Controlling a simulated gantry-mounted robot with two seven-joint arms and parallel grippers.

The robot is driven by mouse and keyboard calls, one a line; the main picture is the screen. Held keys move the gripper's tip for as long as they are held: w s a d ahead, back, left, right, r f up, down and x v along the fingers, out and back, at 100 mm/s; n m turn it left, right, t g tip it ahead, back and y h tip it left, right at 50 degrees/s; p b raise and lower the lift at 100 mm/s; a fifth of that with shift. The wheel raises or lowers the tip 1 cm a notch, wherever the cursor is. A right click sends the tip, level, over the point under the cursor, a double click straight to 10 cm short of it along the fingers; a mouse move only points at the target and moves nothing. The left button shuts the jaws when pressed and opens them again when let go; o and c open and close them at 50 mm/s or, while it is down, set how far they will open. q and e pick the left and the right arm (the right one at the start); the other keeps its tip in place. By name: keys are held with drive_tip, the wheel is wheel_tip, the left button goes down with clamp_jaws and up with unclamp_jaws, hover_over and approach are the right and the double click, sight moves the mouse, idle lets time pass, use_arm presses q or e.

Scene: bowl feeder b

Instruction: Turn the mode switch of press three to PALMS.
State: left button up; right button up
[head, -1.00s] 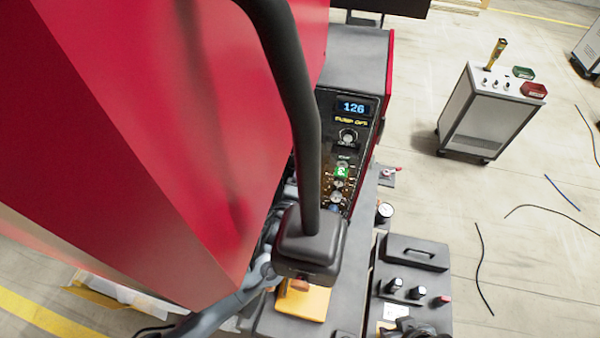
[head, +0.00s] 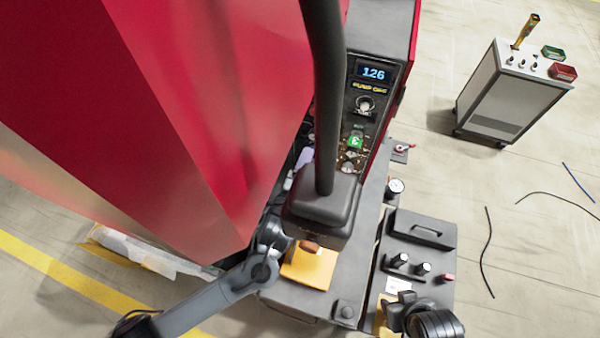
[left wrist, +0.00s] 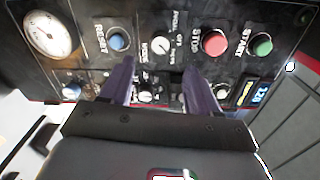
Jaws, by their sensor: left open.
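The dark control panel of press three (head: 352,125) stands on the red press in the head view, with a green 3 tag and a display reading 126. In the left wrist view a small pale switch (left wrist: 162,45) sits between a blue RESET button and a red STOP button, beside small lettering that looks like MODE. I cannot read its setting surely. My left gripper (left wrist: 159,68) is open and empty, its two purple fingers pointing at the panel below and either side of the switch. In the head view the left gripper (head: 303,163) is mostly hidden behind a black post.
The black post and its box (head: 322,205) stand before the panel. In the left wrist view, another knob (left wrist: 146,92) lies between the fingers; a green START button (left wrist: 262,45) and gauge (left wrist: 46,34) lie to either side. A grey cart (head: 510,90) stands on open floor.

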use_arm(q)
drive_tip(key=shift+v, duration=1.4)
drive_tip(key=s+a+f+n+g+y+p, duration=0.1)
drive_tip(key=s+a+f+n+g, duration=0.1)
drive_tip(key=s+a, duration=0.1)
drive_tip(key=s+a+f+n+g+y+p, duration=0.1)
drive_tip(key=s+a+f+n+p, duration=0.1)
drive_tip(key=s, duration=0.4)
drive_tip(key=s+a+f+n+g+y+p, duration=0.1)
drive_tip(key=s+a+f+n+g+p, duration=0.1)
drive_tip(key=s+a+f+n, duration=0.1)
drive_tip(key=shift+s+a+n+g, duration=0.3)
drive_tip(key=shift+s+a, duration=0.25)
drive_tip(key=shift+s, duration=0.2)
drive_tip(key=s+a+r+n+g+y+p, duration=0.1)
drive_tip(key=s+a+r+n+g, duration=0.1)
drive_tip(key=s+a+n+g, duration=0.5)
drive_tip(key=s+a+n, duration=0.3)
drive_tip(key=s+n, duration=0.3)
drive_tip(key=s, duration=0.1)
drive_tip(key=shift+r+g, duration=0.15)
drive_tip(key=shift+g, duration=0.25)
